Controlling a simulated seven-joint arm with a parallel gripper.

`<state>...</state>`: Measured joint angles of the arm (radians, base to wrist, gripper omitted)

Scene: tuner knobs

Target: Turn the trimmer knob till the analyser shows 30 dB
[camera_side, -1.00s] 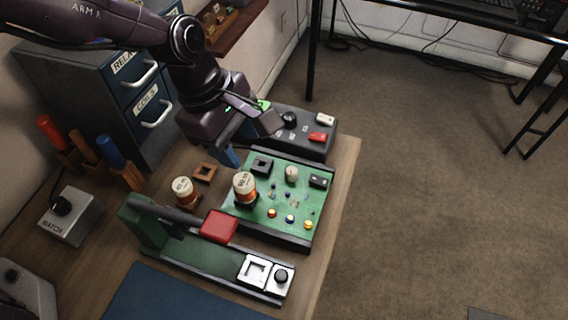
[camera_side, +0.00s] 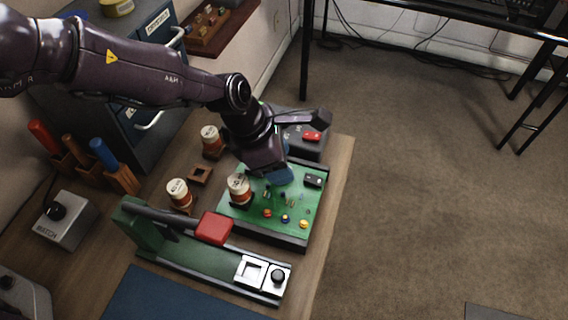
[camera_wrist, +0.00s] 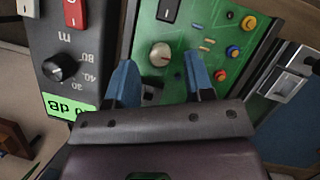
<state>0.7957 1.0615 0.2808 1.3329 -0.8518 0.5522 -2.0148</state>
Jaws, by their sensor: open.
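In the side view my gripper (camera_side: 278,174) is low over the board (camera_side: 257,216) and hides the knob. The dark analyser (camera_wrist: 40,42) stands at the left of the wrist view, with a black dial (camera_wrist: 58,68). Its green display (camera_wrist: 66,106) shows "0 dB", but my gripper covers the place of any leading digit.
A labelled spool (camera_side: 239,188) stands on the board beside my gripper; another spool (camera_side: 179,192) is to its left and a third (camera_side: 211,139) behind. A fixture with a red block (camera_side: 213,228) lies in front. A MATCH box (camera_side: 66,217) is at left.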

